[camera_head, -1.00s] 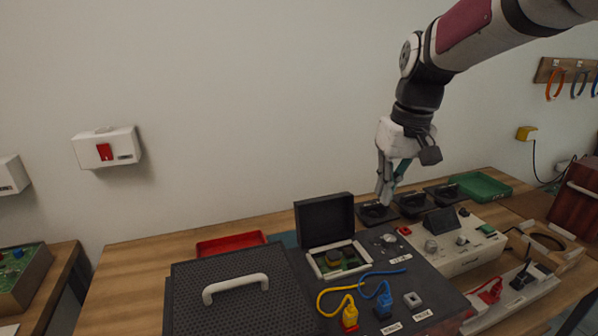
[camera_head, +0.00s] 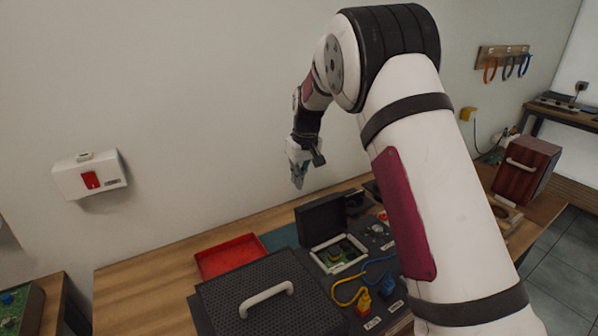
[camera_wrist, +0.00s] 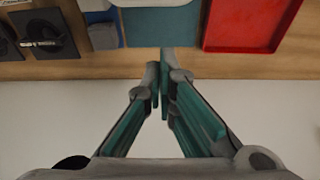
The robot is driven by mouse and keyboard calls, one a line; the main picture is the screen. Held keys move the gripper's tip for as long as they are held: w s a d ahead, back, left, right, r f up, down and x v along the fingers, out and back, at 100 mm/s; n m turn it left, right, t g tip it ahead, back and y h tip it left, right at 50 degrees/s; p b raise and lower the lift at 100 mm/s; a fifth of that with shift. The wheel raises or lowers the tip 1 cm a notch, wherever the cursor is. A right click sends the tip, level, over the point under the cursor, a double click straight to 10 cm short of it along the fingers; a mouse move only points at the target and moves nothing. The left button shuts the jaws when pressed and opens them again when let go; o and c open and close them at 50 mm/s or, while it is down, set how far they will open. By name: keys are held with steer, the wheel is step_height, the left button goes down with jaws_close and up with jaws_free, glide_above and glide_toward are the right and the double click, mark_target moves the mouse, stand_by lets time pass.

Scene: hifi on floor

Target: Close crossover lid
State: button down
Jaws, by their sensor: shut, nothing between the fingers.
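The black crossover lid (camera_head: 321,219) stands open, roughly upright, at the back edge of its square compartment. The compartment's pale frame (camera_head: 319,253) is uncovered, with a green circuit board (camera_head: 337,257) inside. My gripper (camera_head: 298,184) hangs in the air above the back of the table, behind and slightly left of the lid in the head view. It appears apart from the lid. In the wrist view my gripper's fingers (camera_wrist: 163,66) are together at the tips with nothing between them. I cannot pick out the lid with certainty in the wrist view.
A red tray (camera_head: 228,257) lies left of the lid, beside a teal mat (camera_head: 280,238). A black perforated panel with a white handle (camera_head: 266,299) sits in front. Yellow and blue cables (camera_head: 378,271) lie right of the compartment. My arm hides much of the right side.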

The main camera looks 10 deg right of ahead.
mark_target(318, 217)
steer(key=s+f+p, duration=0.1)
steer(key=f, duration=0.1)
steer(key=s+f+p, duration=0.1)
steer(key=shift+s+d+f+p, duration=0.2)
steer(key=shift+d+f+p, duration=0.15)
steer(key=shift+d, duration=0.05)
stand_by(0.5)
